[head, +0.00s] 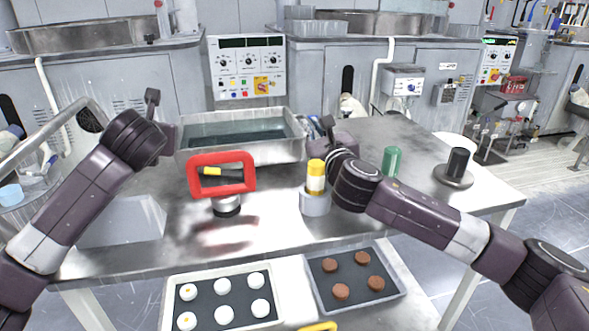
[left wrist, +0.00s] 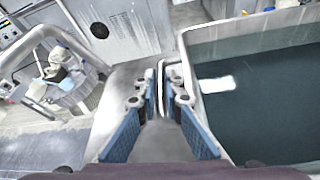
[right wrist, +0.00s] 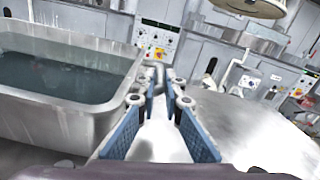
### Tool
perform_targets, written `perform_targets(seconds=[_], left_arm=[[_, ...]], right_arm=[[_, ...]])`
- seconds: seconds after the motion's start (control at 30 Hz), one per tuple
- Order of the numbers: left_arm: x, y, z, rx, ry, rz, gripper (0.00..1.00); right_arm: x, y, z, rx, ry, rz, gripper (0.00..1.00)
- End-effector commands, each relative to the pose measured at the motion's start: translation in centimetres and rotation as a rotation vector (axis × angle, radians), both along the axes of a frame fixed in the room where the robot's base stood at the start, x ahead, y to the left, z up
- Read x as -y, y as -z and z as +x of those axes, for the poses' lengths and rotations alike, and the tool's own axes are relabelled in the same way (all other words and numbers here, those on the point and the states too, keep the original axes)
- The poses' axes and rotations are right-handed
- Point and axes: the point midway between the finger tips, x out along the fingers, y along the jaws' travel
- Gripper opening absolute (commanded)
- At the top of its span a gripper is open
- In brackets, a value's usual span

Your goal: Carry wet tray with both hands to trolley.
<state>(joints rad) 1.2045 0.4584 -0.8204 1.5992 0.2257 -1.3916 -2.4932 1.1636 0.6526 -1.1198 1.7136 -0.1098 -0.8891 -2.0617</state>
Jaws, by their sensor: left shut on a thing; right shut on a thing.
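The wet tray (head: 240,154) is a deep metal tray of dark liquid at the back left of the metal table. My left gripper (head: 170,132) is at its left side; in the left wrist view its fingers (left wrist: 161,90) are closed at the tray's rim (left wrist: 188,75). My right gripper (head: 325,132) is at its right side; in the right wrist view its fingers (right wrist: 158,85) are closed beside the tray's wall (right wrist: 118,100). The tray looks about level; I cannot tell whether it touches the table. I cannot make out for certain which stand is the trolley.
On the table (head: 270,225) are a red frame (head: 222,158), a yellow-topped bottle (head: 316,176), a green cylinder (head: 390,161) and a black-knobbed weight (head: 456,166). Two shallow trays (head: 172,290) (head: 393,292) of small discs lie in front. Grey machines (head: 190,85) stand behind. Open floor shows at right.

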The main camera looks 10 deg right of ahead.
Motion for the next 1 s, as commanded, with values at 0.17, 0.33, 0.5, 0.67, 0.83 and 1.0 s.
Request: perform_targets(seconds=[0.17, 0.33, 0.5, 0.67, 0.83, 1.0], left_arm=[[-0.2, 0.7, 0.1, 0.008, -0.004, 0.002, 0.0], [-0.2, 1.3, 0.1, 0.005, -0.004, 0.002, 0.0], [-0.2, 1.6, 0.1, 0.001, -0.004, 0.004, 0.0], [-0.2, 1.6, 0.1, 0.0, -0.004, 0.005, 0.0], [-0.2, 2.4, 0.1, -0.013, -0.006, 0.007, 0.18], [-0.1, 2.4, 0.0, -0.013, -0.003, 0.006, 0.25]], right_arm=[[0.3, 0.4, 0.1, 0.008, 0.006, 0.0, 0.0], [0.3, 0.8, 0.1, 0.007, 0.007, 0.0, 0.0], [0.3, 1.0, 0.1, 0.006, 0.007, -0.001, 0.0], [0.3, 1.1, 0.1, 0.005, 0.007, -0.001, 0.0], [0.3, 1.8, 0.1, -0.006, 0.008, -0.002, 0.18], [0.2, 1.7, 0.0, -0.004, 0.005, -0.001, 0.25]])
